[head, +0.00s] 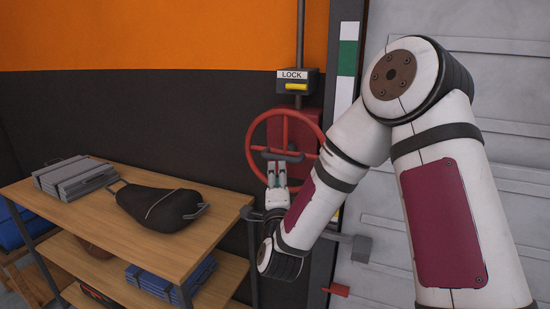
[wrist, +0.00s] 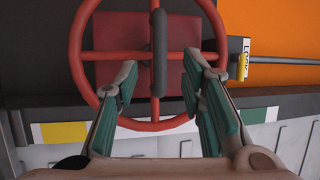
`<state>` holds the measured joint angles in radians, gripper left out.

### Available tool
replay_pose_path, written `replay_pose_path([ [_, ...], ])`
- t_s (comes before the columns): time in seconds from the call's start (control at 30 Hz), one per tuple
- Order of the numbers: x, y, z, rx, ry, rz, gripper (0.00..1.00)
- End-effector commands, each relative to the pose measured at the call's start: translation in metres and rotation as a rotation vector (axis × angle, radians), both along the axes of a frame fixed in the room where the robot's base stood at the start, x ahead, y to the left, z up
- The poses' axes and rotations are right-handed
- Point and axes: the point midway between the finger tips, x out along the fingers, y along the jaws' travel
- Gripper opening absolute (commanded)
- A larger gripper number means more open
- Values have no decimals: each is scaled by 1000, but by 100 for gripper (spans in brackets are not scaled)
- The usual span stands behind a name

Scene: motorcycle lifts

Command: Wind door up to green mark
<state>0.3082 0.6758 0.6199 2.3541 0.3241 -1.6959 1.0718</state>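The red handwheel (head: 250,132) is mounted on a red box (head: 312,122) on the dark wall beside the door. A dark grip bar (head: 276,153) crosses the wheel; in the wrist view the bar (wrist: 158,50) stands upright at the wheel's middle. My gripper (head: 277,167) is just below the bar. In the wrist view my gripper (wrist: 161,72) is open, one finger on each side of the bar's line, with nothing clearly held. The green mark (head: 348,58) is high on a white strip beside the grey door (head: 500,110); it also shows in the wrist view (wrist: 256,116).
A LOCK box (head: 292,80) with a yellow lever (head: 296,87) sits above the wheel. A yellow mark (wrist: 65,133) is lower on the strip. A red piece (head: 337,290) shows low by the door. A wooden shelf (head: 185,243) with a black bag (head: 160,207) stands left.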

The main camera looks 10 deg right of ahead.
Motion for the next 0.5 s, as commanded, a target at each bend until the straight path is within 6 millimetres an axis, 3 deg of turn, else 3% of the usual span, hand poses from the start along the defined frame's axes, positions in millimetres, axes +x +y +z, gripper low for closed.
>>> replay_pose_path([
  [0.3, 58, -15, 11, -2, -1, -2, 36],
  [0.5, 81, -19, 15, -2, -1, 0, 36],
])
